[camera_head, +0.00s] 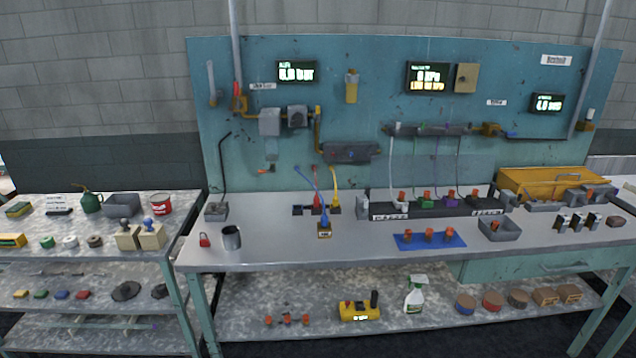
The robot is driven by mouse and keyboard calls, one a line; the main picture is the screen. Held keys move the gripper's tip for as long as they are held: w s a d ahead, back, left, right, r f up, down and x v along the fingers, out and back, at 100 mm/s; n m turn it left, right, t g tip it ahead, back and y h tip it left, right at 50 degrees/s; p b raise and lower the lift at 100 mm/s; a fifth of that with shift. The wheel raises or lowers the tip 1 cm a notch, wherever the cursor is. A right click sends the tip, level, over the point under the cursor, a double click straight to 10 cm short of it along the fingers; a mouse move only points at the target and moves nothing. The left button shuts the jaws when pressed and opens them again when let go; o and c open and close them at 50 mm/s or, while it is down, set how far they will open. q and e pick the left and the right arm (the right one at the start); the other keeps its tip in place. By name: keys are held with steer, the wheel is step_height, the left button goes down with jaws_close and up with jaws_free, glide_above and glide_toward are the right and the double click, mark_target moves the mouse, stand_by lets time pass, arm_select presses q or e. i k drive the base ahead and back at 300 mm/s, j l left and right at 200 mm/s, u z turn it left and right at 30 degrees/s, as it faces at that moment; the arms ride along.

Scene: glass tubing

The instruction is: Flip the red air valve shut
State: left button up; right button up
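A small valve with a red-orange lever (237,90) sits at the upper left of the blue wall panel, at the foot of a vertical grey pipe (234,40). The lever looks roughly upright, in line with the pipe, above a yellowish body (239,104). It is small in the picture, so its exact angle is hard to tell. A small label (263,86) is beside it, and a display reading in bar (297,72) hangs to its right. Neither of my grippers is in view.
The grey workbench (290,246) runs below the panel. On it stand a dark cup (231,238), a red padlock-like item (204,240), a bent black rod on a base (216,210) and colored hoses (325,205). Grey regulator boxes (269,121) adjoin the valve's right side.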

mark_target(238, 105)
steer(key=i+j, duration=0.15)
steer(key=i, duration=0.25)
steer(key=i+j, duration=0.2)
steer(key=i, duration=0.25)
steer(key=i+j, duration=0.15)
steer(key=i, duration=0.25)
steer(key=i+j, duration=0.2)
steer(key=i, duration=0.25)
steer(key=u, duration=0.05)
